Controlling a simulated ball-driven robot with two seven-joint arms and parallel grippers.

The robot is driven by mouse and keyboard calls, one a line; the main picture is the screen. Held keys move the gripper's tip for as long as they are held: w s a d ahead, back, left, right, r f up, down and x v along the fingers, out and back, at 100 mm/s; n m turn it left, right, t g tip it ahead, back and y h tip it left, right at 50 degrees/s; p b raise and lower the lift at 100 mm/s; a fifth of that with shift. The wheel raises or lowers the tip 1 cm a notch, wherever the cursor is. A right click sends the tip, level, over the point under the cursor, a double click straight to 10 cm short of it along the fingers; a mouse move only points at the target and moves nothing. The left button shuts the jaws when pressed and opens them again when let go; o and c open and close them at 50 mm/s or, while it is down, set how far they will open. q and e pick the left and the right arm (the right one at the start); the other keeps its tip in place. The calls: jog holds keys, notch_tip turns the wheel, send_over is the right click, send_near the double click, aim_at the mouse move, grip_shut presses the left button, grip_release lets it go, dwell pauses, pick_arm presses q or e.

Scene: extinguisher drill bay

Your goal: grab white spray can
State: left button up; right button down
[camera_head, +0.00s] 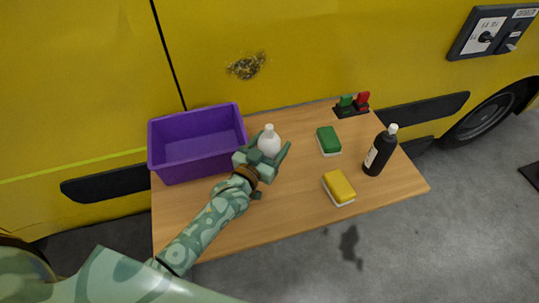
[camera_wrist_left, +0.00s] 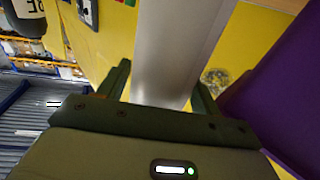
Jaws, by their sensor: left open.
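The white spray can (camera_head: 269,141) stands upright on the wooden table, just right of the purple bin. My left gripper (camera_head: 265,155) is at the can, with its fingers on either side of it and the lower part of the can hidden behind the gripper. In the left wrist view the can (camera_wrist_left: 178,50) fills the space between the two open fingers of the gripper (camera_wrist_left: 160,88). I cannot tell whether either finger touches it. My right gripper is not in view.
The purple bin (camera_head: 152,162) is close on the left. A green sponge (camera_head: 328,138), a yellow sponge (camera_head: 339,186) and a dark bottle (camera_head: 380,152) stand to the right. A yellow vehicle (camera_head: 320,50) is behind the table (camera_head: 290,215).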

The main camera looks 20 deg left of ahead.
pick_arm(q)
jog(key=shift+w+d+f, duration=0.1)
jog(key=shift+w+d, duration=0.05)
jog(key=shift+w, duration=0.45)
jog(key=shift+s, duration=0.1)
jog(key=shift+c, duration=0.4)
jog(key=c, duration=0.9)
jog(key=shift+r, duration=0.2)
